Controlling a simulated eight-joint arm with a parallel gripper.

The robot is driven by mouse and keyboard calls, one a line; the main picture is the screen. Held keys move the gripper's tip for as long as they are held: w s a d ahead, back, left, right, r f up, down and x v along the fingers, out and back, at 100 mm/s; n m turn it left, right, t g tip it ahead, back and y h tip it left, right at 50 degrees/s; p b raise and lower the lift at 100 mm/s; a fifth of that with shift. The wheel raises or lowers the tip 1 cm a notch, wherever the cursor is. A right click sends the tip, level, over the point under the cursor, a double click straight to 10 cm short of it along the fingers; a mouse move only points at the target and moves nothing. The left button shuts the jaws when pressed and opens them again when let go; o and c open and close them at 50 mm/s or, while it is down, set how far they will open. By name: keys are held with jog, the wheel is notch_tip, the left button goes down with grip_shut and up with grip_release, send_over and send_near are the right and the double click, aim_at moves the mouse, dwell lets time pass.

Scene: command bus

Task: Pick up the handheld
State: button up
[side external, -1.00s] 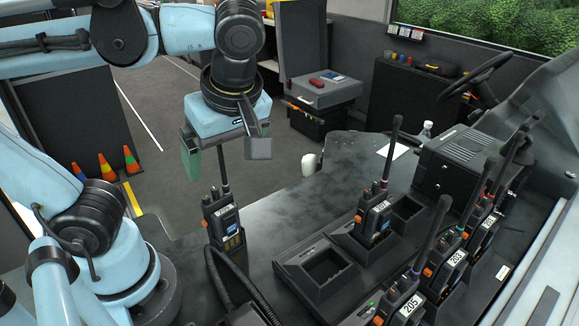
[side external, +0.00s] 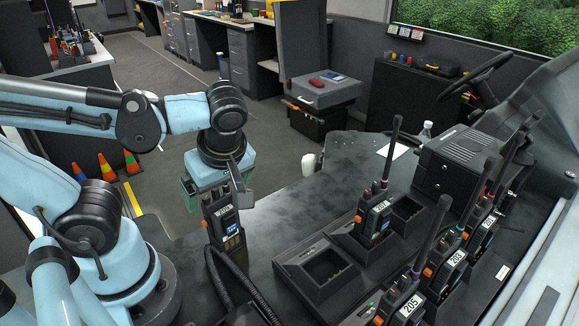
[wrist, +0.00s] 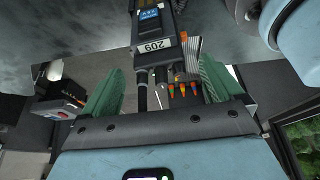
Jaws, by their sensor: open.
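A black handheld radio (side external: 224,228) stands upright on the dark counter (side external: 275,205), with a white number label and a blue-and-yellow front. It also shows in the wrist view (wrist: 155,25), where its label reads 209. My gripper (side external: 216,194) is open around the top of this handheld. In the wrist view the green fingers of my gripper (wrist: 161,70) stand on either side of its antenna and knobs, with gaps visible. The body of the handheld lies mostly beyond the fingertips. In the side view the gripper hides the antenna.
A charger tray (side external: 297,277) right of the handheld has empty slots and one radio (side external: 373,220) standing in it. Several more labelled radios stand farther right, such as one (side external: 447,268). A thick black cable (side external: 228,285) lies just in front of the handheld.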

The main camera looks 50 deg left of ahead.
jog(key=shift+a+f, duration=0.2)
jog(key=shift+f, duration=0.35)
jog(key=c, duration=1.6)
jog(key=shift+r, duration=0.1)
jog(key=shift+c, duration=0.2)
